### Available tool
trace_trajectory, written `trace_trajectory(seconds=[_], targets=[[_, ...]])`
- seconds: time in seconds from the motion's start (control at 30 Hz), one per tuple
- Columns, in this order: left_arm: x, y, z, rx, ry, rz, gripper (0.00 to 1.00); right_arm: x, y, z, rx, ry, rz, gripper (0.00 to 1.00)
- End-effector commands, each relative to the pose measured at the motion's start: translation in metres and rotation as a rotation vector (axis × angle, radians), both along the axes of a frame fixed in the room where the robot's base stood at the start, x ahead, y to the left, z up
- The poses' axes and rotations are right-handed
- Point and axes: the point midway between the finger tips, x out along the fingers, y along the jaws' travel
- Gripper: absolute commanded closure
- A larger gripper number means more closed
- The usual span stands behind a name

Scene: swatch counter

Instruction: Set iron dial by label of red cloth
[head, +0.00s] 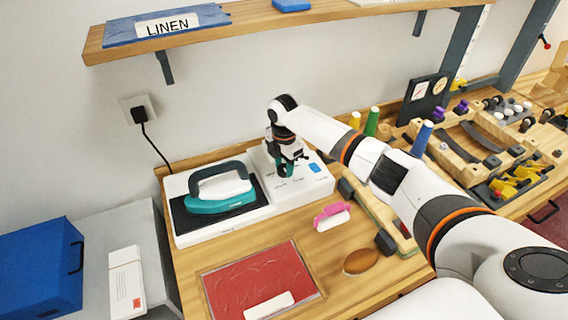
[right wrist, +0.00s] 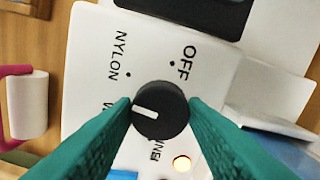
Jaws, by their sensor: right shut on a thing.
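The red cloth (head: 258,277) lies flat on the table in the head view; its white label (head: 268,305) shows no readable text. The teal and white iron (head: 220,192) rests on its white base (head: 190,230). My right gripper (head: 285,172) is over the base's right part, hiding the dial in the head view. In the right wrist view its teal fingers (right wrist: 160,112) are shut on the black dial (right wrist: 165,97). The dial's white mark points left, towards a label starting with "W", mostly hidden by a finger. "NYLON", "OFF" and a partly hidden "LINEN" also show. My left gripper is not in view.
A small light (right wrist: 182,163) glows on the panel. A folded blue cloth labelled "LINEN" (head: 168,26) is on the shelf above. A blue box (head: 38,272) stands at left.

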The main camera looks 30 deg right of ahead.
Motion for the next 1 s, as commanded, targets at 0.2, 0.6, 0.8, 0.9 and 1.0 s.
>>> trace_trajectory(seconds=[0.2,0.6,0.8,0.9,1.0], targets=[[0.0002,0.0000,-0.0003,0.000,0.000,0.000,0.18,0.0011,0.0003,0.0014,0.001,-0.004,0.203,0.83],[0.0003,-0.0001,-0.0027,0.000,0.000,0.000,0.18,0.0011,0.0002,0.0014,0.000,-0.004,0.508,0.83],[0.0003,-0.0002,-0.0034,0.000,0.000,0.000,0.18,0.0011,0.0003,0.0016,0.000,-0.004,0.594,0.83],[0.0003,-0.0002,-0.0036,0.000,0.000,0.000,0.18,0.0011,0.0003,0.0017,0.000,-0.004,0.620,0.83],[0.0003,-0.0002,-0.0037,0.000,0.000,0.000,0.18,0.0012,0.0004,0.0018,0.000,-0.004,0.635,0.83]])
